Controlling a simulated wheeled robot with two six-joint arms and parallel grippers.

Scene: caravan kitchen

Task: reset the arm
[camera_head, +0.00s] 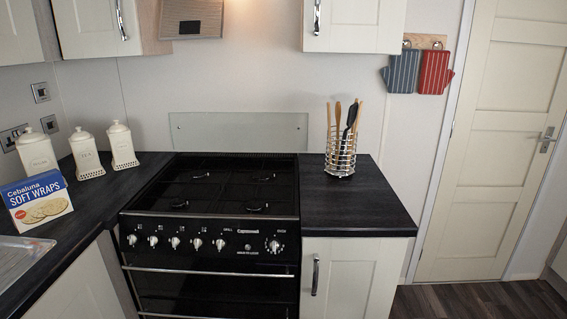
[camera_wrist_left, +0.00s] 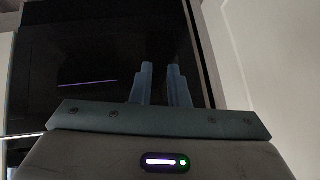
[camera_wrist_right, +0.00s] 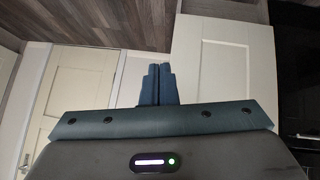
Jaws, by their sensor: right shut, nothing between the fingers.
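Neither arm shows in the head view. In the left wrist view my left gripper (camera_wrist_left: 160,85) has its two fingers a little apart, with nothing seen between them; a dark glossy panel is behind them. In the right wrist view my right gripper (camera_wrist_right: 157,85) has its fingers together, shut and empty. Behind it are a cream cupboard door (camera_wrist_right: 212,65) and the wood floor (camera_wrist_right: 125,20).
The black cooker (camera_head: 215,205) stands between dark worktops. A wire utensil holder (camera_head: 341,158) is on the right worktop (camera_head: 360,208). A Soft Wraps box (camera_head: 37,203) and white canisters (camera_head: 87,155) stand left. A cream door (camera_head: 497,150) is at right.

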